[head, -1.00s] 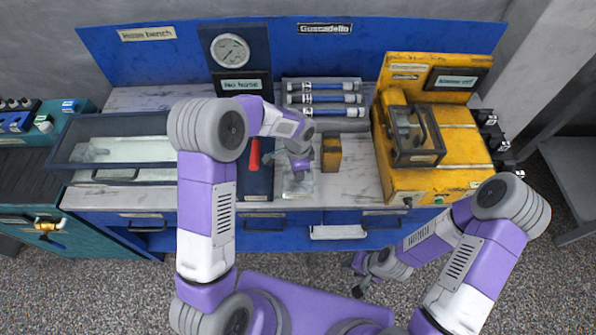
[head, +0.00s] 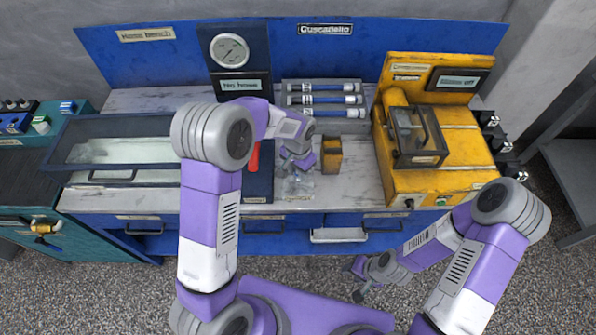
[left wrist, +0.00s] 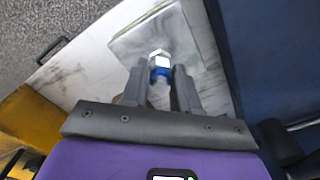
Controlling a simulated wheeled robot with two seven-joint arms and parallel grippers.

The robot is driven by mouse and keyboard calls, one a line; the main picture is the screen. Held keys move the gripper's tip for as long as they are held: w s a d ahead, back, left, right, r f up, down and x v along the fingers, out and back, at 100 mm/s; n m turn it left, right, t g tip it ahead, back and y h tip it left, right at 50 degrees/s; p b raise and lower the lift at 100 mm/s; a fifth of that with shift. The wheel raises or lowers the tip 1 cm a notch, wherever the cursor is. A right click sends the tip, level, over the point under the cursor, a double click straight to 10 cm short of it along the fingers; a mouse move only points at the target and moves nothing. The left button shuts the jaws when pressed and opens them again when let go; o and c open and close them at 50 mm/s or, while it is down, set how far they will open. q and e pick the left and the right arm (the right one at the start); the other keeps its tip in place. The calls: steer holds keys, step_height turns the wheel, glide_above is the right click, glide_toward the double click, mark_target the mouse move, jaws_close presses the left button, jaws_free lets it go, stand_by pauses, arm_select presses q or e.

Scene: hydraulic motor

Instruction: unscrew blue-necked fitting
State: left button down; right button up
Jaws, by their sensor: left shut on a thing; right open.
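The blue-necked fitting (left wrist: 160,60) shows in the left wrist view as a bright metal hex end with a blue band, between my finger pads. My left gripper (left wrist: 160,82) is shut on it. In the head view my left gripper (head: 297,174) is over a pale tray (head: 298,190) at the bench's front. The fitting cannot be made out there. The tray also shows below the fitting in the left wrist view (left wrist: 190,38); whether they touch is unclear. My right gripper (head: 362,280) is open and empty, in front of the bench.
A yellow machine (head: 455,150) with a clear-windowed box stands at right. A small yellow block (head: 331,155) is right of the left gripper. Behind lies a rack of blue-banded tubes (head: 325,98). A red-handled tool (head: 254,158) and a glass-sided bin (head: 110,150) are at left.

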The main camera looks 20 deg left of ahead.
arm_select(q)
steer(key=shift+r, duration=0.1)
steer(key=shift+r+p, duration=1.45)
steer(key=shift+r, duration=0.5)
